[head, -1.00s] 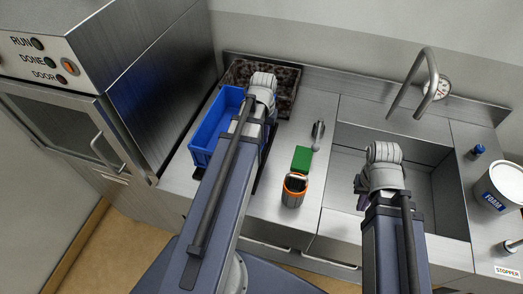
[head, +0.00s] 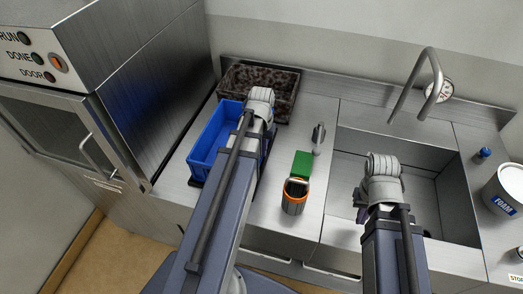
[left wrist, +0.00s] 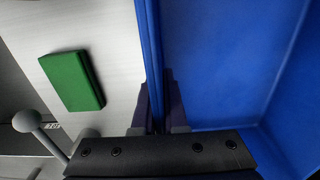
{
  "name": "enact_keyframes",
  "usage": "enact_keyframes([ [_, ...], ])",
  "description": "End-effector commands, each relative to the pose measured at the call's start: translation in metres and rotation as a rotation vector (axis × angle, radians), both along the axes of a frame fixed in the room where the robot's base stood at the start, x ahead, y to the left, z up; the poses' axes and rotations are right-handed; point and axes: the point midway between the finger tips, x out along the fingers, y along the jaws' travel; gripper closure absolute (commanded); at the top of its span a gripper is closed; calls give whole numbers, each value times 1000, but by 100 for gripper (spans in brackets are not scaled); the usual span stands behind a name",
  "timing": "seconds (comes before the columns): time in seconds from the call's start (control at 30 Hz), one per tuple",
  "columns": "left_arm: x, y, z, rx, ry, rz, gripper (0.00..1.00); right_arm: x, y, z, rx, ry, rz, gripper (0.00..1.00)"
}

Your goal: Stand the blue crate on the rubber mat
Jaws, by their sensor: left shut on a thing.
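The blue crate (head: 209,139) is upright at the left of the steel counter, partly hidden by my left arm. Dark edges of what looks like the rubber mat (head: 194,182) show at the crate's near side. I cannot tell whether the crate touches the mat. In the left wrist view, my left gripper (left wrist: 158,108) is shut on the rim of one wall of the crate (left wrist: 225,65). My right gripper (head: 362,203) hangs over the sink, mostly hidden by its wrist, so its jaws cannot be read.
A mottled brown crate (head: 285,99) stands behind the blue one. A green block (head: 302,164) and an orange-rimmed container (head: 294,201) are to the right. The sink (head: 428,205) has a faucet (head: 433,75) behind it. A dryer hood (head: 140,95) stands at the left.

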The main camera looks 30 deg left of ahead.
Motion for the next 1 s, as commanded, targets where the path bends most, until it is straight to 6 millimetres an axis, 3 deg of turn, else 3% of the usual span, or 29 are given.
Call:
enact_keyframes([
  [0.07, 0, 0, -4, 1, 0, 0, 100, 0, 0, -4, 0, 0, 0, 100],
  [0.1, 0, 0, -4, 0, 0, 0, 89, 0, 0, -4, 0, 0, 0, 100],
  [0.37, 0, 0, -3, 0, 0, 0, 60, 0, 0, -3, 0, 0, 0, 100],
  [0.73, 0, 0, 1, 0, 0, 0, 60, 0, 0, 1, 0, 0, 0, 100],
  [1.0, 0, 0, 23, 0, 0, 0, 60, 0, 0, 23, 0, 0, 1, 100],
])
